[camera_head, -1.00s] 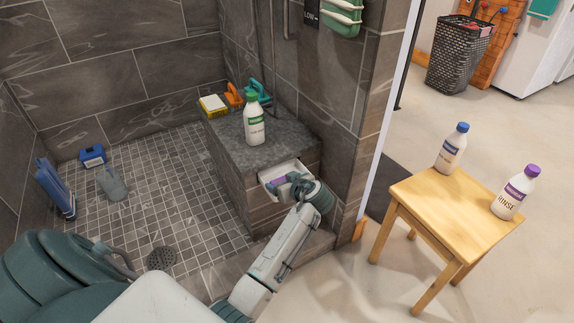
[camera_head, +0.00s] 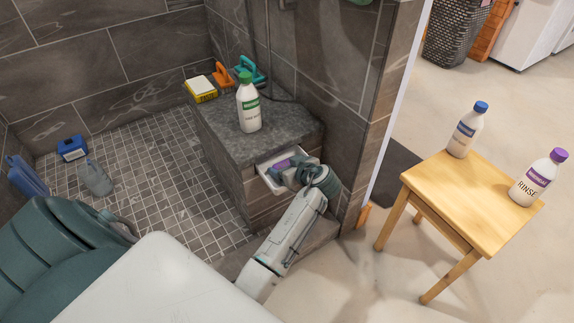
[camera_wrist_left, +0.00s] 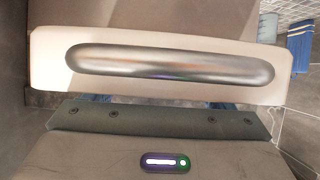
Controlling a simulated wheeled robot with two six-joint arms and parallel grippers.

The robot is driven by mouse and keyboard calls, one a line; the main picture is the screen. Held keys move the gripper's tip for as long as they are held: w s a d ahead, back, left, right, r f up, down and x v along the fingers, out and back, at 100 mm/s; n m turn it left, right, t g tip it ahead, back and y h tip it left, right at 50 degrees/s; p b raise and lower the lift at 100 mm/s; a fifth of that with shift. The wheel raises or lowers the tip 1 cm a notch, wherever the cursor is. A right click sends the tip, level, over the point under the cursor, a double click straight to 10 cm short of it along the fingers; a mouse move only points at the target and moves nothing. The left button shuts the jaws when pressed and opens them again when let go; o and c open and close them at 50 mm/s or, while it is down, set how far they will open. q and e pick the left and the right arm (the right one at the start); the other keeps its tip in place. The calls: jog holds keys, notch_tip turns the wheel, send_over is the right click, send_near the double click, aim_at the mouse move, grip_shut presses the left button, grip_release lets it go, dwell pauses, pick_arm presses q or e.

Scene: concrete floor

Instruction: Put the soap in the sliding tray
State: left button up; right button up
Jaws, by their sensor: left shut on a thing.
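The sliding tray (camera_head: 268,159) is a pale drawer in the grey stone block, standing partly open. My left gripper (camera_head: 277,175) is at its front, shut on what looks like the tray's handle; the fingertips are hard to make out. In the left wrist view the long metal handle (camera_wrist_left: 170,62) runs across a pale front. A purple patch (camera_head: 282,163) shows by the gripper; I cannot tell what it belongs to. A white bottle with a green cap (camera_head: 249,106) stands upright on the block; its label is too small to read. My right gripper is not in view.
A yellow pack (camera_head: 203,91), an orange-handled tool (camera_head: 224,80) and a teal one (camera_head: 247,70) lie behind the bottle. A wooden stool (camera_head: 468,200) holds a blue-capped bottle (camera_head: 465,130) and a purple-capped RINSE bottle (camera_head: 538,178). Blue items lie on the shower floor.

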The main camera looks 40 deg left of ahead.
pick_arm(q)
jog(key=shift+f, duration=0.5)
